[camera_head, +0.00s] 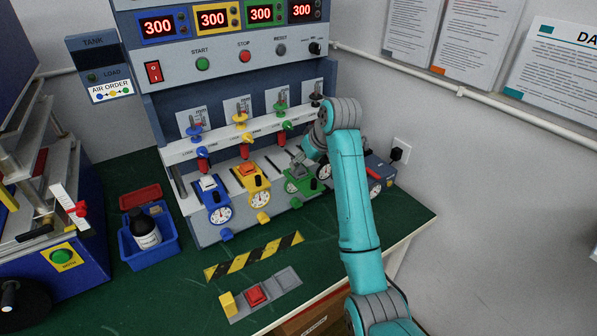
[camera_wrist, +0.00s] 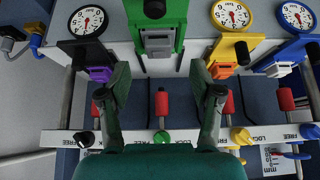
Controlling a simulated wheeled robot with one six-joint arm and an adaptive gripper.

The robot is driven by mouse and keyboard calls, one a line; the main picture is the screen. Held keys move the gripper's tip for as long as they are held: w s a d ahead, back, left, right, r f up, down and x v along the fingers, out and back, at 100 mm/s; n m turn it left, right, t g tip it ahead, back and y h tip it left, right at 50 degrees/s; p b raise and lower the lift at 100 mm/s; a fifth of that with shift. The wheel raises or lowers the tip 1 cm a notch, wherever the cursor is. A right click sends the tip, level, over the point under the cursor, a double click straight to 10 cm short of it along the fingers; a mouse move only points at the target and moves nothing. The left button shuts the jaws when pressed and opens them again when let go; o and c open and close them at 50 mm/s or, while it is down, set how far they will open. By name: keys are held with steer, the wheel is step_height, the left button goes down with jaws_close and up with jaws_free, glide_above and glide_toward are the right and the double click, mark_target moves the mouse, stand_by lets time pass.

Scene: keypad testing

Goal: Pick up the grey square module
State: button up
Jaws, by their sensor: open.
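The grey square module (camera_wrist: 158,42) sits in the green holder (camera_wrist: 136,12) at the top middle of the wrist view. In the head view, the green holder (camera_head: 303,187) is partly hidden behind my arm, and the module there is hard to make out. My gripper (camera_wrist: 158,88) is open and empty. Its two fingers stand apart left and right of the green holder's line, with the module beyond the fingertips in the picture. In the head view my gripper (camera_head: 306,160) is over the green station, small and partly hidden by my wrist.
Neighbouring holders stand close by: a black one with a purple module (camera_wrist: 100,74), a yellow one with an orange module (camera_wrist: 222,70), and a blue one with a whitish module (camera_wrist: 280,69). Red handles (camera_wrist: 161,103) line the rail. A blue bin (camera_head: 150,252) stands left.

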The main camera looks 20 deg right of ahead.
mark_target(300, 167)
steer(key=shift+w+x, duration=0.2)
steer(key=shift+x, duration=2.5)
steer(key=shift+r, duration=0.15)
steer(key=c, duration=1.1)
steer(key=shift+c, duration=0.5)
steer(key=shift+r, duration=0.15)
